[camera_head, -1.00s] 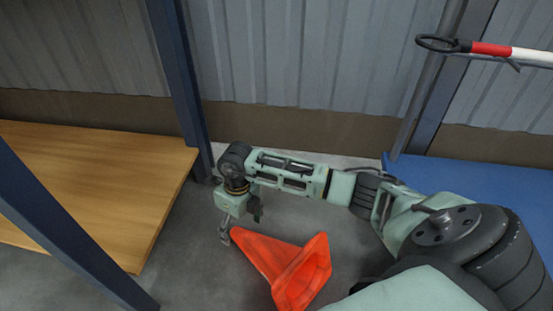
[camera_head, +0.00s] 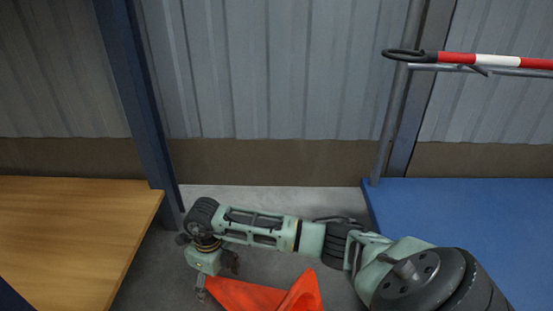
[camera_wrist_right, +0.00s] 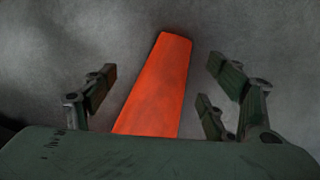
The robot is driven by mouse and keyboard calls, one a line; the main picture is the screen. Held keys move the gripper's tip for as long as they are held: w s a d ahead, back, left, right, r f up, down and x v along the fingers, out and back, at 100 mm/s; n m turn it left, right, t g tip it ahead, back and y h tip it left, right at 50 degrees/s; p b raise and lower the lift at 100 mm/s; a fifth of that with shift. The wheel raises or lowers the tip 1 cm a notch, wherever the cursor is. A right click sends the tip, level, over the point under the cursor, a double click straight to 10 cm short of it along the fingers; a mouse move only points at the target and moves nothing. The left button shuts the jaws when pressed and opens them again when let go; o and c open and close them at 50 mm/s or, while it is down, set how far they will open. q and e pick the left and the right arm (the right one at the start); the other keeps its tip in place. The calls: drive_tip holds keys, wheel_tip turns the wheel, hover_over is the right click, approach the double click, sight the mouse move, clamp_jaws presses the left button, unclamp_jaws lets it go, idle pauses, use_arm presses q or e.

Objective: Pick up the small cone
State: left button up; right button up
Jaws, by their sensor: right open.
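The small orange cone (camera_head: 254,297) lies on its side on the grey floor at the bottom of the head view, its base cut off by the frame edge. Its narrow end points left, toward my right gripper (camera_head: 216,284). In the right wrist view the cone (camera_wrist_right: 160,88) runs between the spread fingers of my right gripper (camera_wrist_right: 162,92), with gaps on both sides. The gripper is open and holds nothing. My left gripper is in neither view.
A wooden shelf (camera_head: 70,225) with a dark blue post (camera_head: 140,100) stands at left. A blue surface (camera_head: 470,215) is at right, with a red-and-white pole (camera_head: 495,61) above it. A corrugated wall (camera_head: 270,70) closes the back. Some floor between the shelves is clear.

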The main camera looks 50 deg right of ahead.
wheel_tip(320, 180, down, 2)
drive_tip(key=shift+a+f+b, duration=0.1)
drive_tip(key=shift+f+b, duration=0.1)
drive_tip(key=shift+b, duration=0.35)
drive_tip(key=shift+r, duration=0.1)
clamp_jaws()
